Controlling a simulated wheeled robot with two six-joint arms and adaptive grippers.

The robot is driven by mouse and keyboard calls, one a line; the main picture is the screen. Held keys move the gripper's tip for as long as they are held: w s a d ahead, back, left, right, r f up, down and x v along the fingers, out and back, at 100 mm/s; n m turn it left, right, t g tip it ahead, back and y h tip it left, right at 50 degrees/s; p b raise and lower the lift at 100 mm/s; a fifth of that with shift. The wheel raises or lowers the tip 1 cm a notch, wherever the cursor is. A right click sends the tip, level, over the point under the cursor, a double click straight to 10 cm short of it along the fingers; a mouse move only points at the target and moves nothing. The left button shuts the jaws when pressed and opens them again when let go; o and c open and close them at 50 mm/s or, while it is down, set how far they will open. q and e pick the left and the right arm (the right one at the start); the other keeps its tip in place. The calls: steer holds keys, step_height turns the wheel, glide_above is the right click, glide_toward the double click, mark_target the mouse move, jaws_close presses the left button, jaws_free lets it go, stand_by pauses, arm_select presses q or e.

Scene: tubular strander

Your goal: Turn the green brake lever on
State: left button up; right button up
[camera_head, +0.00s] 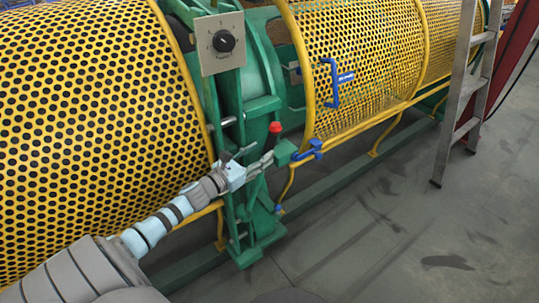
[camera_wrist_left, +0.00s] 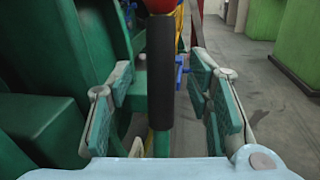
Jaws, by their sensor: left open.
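The brake lever (camera_head: 273,140) stands on the green machine frame, with a red ball knob (camera_head: 275,127) on top and a dark shaft. In the left wrist view its black grip (camera_wrist_left: 160,75) stands upright, and the red knob is cut off by the top edge. My left gripper (camera_head: 264,160) reaches in from the left, at the lever just below the knob. In the left wrist view its fingers (camera_wrist_left: 160,88) are open, one on each side of the grip, with gaps on both sides. How deep the grip sits between them is hard to tell. My right gripper is not in view.
Yellow perforated guards (camera_head: 90,120) flank the green frame (camera_head: 247,235). A panel with a black rotary knob (camera_head: 222,43) is above the lever. A blue handle (camera_head: 334,83) and a blue latch (camera_head: 309,150) are to the right. A ladder (camera_head: 463,95) stands far right; the floor before it is clear.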

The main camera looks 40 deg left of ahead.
mark_target(265, 148)
arm_select(q)
steer(key=w, duration=0.3)
steer(key=shift+w+d+r+p, duration=0.15)
steer(key=shift+w+r+p, duration=0.15)
steer(key=shift+r+p, duration=0.1)
steer(key=shift+w+d+f, duration=0.15)
steer(key=shift+w+f, duration=0.05)
steer(key=shift+w, duration=0.45)
jaws_close()
